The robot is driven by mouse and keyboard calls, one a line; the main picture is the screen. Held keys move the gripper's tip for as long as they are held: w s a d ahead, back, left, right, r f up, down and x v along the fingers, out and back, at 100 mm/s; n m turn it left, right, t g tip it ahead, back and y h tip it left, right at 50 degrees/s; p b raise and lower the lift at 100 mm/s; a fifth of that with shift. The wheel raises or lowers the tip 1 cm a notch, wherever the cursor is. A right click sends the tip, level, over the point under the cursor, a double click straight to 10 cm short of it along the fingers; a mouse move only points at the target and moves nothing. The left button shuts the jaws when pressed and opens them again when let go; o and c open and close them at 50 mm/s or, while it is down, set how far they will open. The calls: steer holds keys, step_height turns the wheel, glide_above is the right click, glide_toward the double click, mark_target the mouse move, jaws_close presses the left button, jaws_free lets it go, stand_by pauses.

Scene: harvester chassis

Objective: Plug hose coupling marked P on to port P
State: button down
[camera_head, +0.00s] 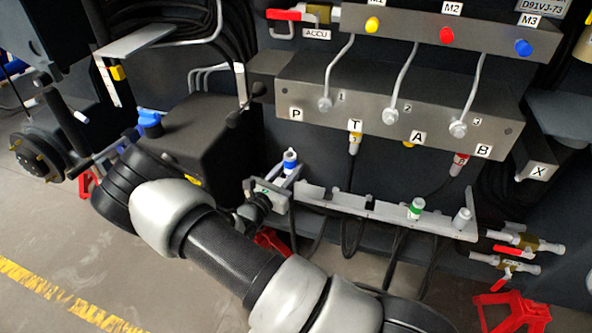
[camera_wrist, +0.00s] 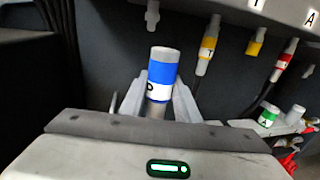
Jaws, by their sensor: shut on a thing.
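The hose coupling marked P (camera_wrist: 161,72) has a blue band and a white band with a black P. My gripper (camera_wrist: 158,105) is shut on it and holds it upright with its grey top free. In the head view my gripper (camera_head: 286,178) and the coupling (camera_head: 290,157) are below the manifold's left part, apart from it. The P label (camera_head: 296,113) is on the manifold face. In the wrist view, a bare grey port stub (camera_wrist: 152,16), seemingly port P, hangs above the coupling, slightly left. Its underside is hidden in the head view.
A yellow-banded coupling (camera_wrist: 208,47) hangs at port T, and a red one (camera_head: 459,163) at port B. A rack (camera_head: 340,204) right of my gripper holds a green-banded coupling (camera_head: 416,208). A black box (camera_head: 200,140) stands to the left.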

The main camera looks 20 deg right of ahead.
steer(key=shift+f+b, duration=0.9)
steer(key=shift+f, duration=0.3)
steer(key=shift+r, duration=0.1)
steer(key=w+a+b+x, duration=0.2)
steer(key=b+x, duration=0.3)
steer(key=x, duration=1.1)
steer(key=shift+w+b, duration=0.2)
steer(key=shift+b, duration=0.1)
steer(key=shift+r+p, duration=0.85)
steer(key=shift+r, duration=0.25)
steer(key=shift+r+p, duration=1.35)
steer(key=shift+r, duration=0.55)
